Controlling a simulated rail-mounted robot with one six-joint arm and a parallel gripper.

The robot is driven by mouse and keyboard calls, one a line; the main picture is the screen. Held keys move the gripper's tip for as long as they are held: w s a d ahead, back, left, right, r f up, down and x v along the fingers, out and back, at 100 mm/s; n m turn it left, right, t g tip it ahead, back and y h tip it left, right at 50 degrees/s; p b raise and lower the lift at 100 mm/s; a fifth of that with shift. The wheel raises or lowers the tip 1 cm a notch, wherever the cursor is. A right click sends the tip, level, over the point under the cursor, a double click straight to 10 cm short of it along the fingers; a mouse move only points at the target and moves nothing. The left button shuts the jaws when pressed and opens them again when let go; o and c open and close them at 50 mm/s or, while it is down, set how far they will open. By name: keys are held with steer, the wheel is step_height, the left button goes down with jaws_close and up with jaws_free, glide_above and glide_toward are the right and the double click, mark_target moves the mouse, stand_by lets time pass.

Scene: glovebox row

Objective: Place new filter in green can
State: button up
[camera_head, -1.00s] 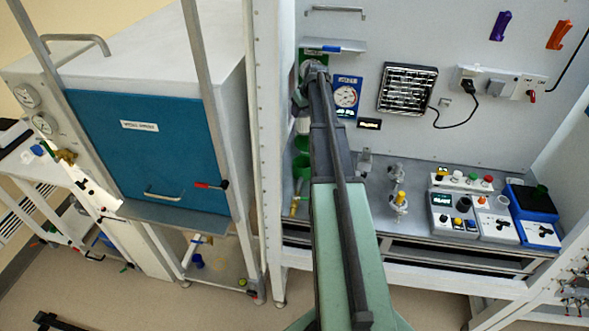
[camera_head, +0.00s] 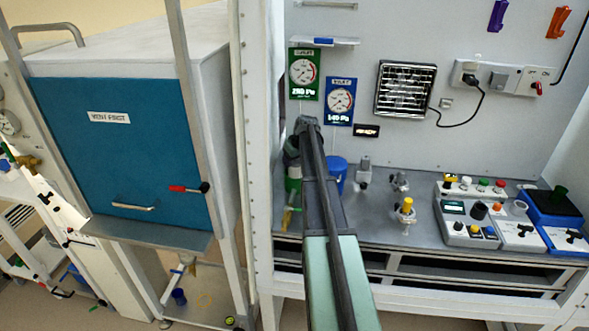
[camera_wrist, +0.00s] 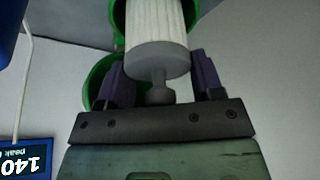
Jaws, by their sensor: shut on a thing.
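My gripper (camera_wrist: 162,72) is shut on the knobbed end of a white pleated filter (camera_wrist: 156,22), which has a grey end cap. In the wrist view the filter's far part is between green walls of the green can (camera_wrist: 119,18), so it appears partly inside. How deep it sits is cut off by the frame. A second green round part (camera_wrist: 101,80) shows beside the left finger; I cannot tell if it is the can's lid. In the head view the green can (camera_head: 292,186) stands on the bench, partly hidden by my arm. My gripper is mostly hidden there.
A blue can (camera_head: 337,170) stands just right of my arm. A green gauge panel (camera_head: 304,74) and a blue gauge panel (camera_head: 340,100) hang behind. Metal fittings, one with a yellow top (camera_head: 406,208), and control boxes (camera_head: 465,215) stand further right. A white frame post (camera_head: 256,150) is at left.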

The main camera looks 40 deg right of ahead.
steer(key=shift+f+b, duration=0.4)
steer(key=shift+f, duration=0.25)
steer(key=o, duration=1)
steer(key=shift+o, duration=0.2)
steer(key=shift+r, duration=0.15)
steer(key=shift+r+p, duration=0.35)
steer(key=shift+p, duration=0.15)
steer(key=p+v, duration=1.1)
steer(key=v, duration=0.1)
